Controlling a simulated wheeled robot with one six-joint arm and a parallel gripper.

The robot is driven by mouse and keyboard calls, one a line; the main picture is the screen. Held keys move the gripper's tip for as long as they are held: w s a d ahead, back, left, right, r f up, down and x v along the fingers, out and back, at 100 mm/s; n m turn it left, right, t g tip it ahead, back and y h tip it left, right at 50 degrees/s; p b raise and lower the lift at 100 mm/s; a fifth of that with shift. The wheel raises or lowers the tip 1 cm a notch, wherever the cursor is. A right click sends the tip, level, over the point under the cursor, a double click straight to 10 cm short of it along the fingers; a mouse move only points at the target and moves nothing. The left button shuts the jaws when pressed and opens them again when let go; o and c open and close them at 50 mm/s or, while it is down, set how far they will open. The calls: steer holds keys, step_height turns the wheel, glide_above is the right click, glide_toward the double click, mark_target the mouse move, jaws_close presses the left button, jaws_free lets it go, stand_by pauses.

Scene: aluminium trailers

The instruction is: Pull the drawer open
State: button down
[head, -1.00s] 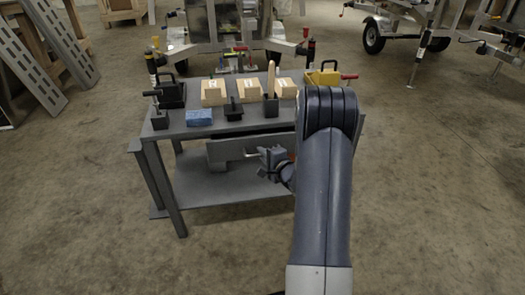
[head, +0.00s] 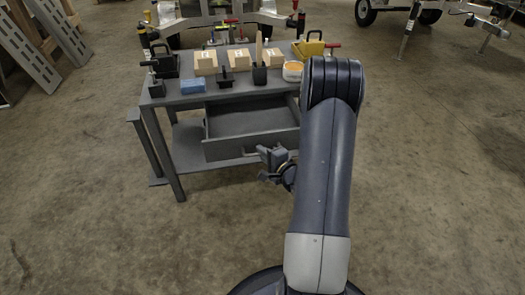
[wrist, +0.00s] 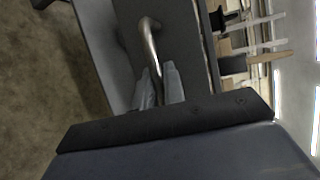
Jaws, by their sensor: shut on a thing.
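The drawer (head: 238,146) is pulled well out from under the grey workbench top, and its inside looks empty in the head view. Its front panel faces me. In the wrist view the bent metal handle (wrist: 149,45) runs from the drawer front (wrist: 182,40) down between the two fingertips. My gripper (wrist: 160,86) is shut on the handle. In the head view my gripper (head: 266,154) is at the right part of the drawer front, partly hidden by my arm.
The workbench (head: 190,100) carries wooden blocks (head: 206,62), a blue block (head: 193,87), black holders, a yellow bin (head: 308,48) and a white-and-orange tub (head: 293,71). A lower shelf (head: 190,150) lies beneath. Trailers stand behind. The floor in front and right is clear.

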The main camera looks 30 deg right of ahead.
steer(key=c, duration=1.5)
jaws_free()
steer(key=p+v, duration=0.2)
steer(key=v, duration=0.8)
steer(key=shift+s, duration=0.4)
steer(key=shift+b+x, duration=1)
steer(key=shift+x, duration=4.55)
steer(key=shift+r, duration=0.1)
